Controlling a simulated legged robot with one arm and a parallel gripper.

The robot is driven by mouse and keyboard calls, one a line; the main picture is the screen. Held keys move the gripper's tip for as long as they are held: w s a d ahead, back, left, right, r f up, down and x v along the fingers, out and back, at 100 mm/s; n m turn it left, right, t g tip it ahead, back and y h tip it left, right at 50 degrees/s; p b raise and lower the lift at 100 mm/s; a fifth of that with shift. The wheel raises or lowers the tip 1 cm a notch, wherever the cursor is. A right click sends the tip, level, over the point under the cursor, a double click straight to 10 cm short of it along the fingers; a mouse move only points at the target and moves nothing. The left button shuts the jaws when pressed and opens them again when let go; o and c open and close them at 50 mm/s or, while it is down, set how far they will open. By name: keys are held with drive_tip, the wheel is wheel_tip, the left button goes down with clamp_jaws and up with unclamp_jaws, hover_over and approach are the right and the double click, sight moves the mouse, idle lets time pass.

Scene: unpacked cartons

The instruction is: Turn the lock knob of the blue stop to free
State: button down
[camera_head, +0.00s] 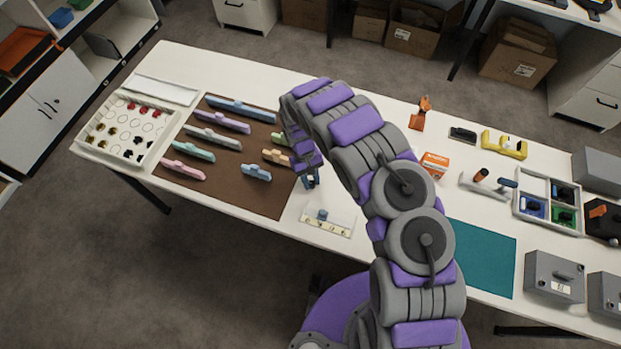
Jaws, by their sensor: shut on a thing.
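My gripper (311,183) points down over the white table, just right of the brown mat. It is shut on a small dark blue piece (311,182), mostly covered by the fingers. A pale plate (341,232) with a blue upright part (322,214) and a row of small round marks lies on the table just below the gripper in the picture. The blue upright part stands clear of my gripper. I cannot tell which blue part is the stop's lock knob, or how that knob is turned.
The brown mat (232,193) holds several coloured bars, among them a short light blue one (257,172) left of my gripper. My arm crosses the table's middle. An orange-and-white box (435,164) and a teal mat (482,258) lie right of it.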

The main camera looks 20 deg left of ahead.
drive_tip(key=c, duration=0.9)
unclamp_jaws()
drive_tip(key=shift+s, duration=0.1)
drive_tip(key=shift+o, duration=0.2)
drive_tip(key=p+v, duration=0.1)
drive_tip(key=v, duration=1.6)
drive_tip(key=shift+a, duration=0.15)
drive_tip(key=shift+r, duration=0.1)
